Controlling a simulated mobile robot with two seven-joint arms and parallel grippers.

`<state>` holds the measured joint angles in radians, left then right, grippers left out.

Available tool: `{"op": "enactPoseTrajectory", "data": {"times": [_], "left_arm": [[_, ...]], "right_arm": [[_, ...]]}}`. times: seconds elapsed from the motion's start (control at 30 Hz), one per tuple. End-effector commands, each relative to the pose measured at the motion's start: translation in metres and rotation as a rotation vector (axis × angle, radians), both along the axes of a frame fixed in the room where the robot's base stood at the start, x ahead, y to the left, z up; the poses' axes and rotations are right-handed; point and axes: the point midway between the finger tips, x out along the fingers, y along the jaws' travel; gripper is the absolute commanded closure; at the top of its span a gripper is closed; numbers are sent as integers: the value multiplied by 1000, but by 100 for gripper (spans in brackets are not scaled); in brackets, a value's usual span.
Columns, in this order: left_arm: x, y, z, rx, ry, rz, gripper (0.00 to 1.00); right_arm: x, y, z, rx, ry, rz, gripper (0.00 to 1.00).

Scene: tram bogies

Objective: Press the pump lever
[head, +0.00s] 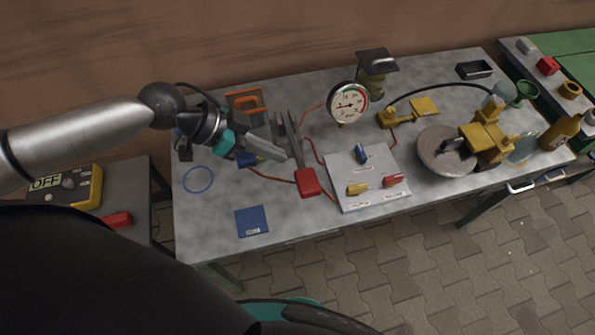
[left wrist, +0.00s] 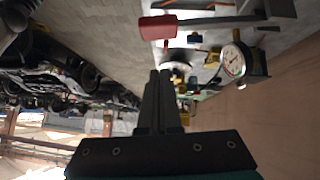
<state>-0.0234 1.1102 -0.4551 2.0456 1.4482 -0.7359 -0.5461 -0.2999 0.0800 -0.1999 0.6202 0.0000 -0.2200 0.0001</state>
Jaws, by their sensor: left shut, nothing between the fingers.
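The pump lever is a grey bar (head: 296,148) that ends in a red grip (head: 307,183) near the front of the grey table. The red grip also shows in the left wrist view (left wrist: 158,27), with its bar running right. My left gripper (head: 281,156) is shut and empty, just left of the bar in the head view. Its closed fingers point toward the lever and hide part of the pump's base. In the left wrist view the fingertips (left wrist: 160,76) appear apart from the red grip. I cannot tell whether they touch the bar. My right gripper is not in view.
A round gauge (head: 347,104) stands behind the lever. A grey panel (head: 367,178) with blue, yellow and red levers lies to the right. Farther right are a grey disc (head: 435,158) and yellow machinery (head: 485,142). A blue pad (head: 252,221) lies at the front left.

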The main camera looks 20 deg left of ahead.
Motion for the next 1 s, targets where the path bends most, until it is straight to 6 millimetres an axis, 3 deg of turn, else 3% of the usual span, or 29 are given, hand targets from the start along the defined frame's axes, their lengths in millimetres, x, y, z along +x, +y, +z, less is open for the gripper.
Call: {"op": "enactPoseTrajectory", "data": {"times": [0.43, 0.7, 1.0], "left_arm": [[20, -43, -46, -3, 2, -1, 100], [15, -43, -79, 1, 1, 1, 100], [15, -43, -83, 1, 0, -1, 100]], "right_arm": [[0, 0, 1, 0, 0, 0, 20], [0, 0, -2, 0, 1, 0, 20], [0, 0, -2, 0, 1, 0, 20]]}}
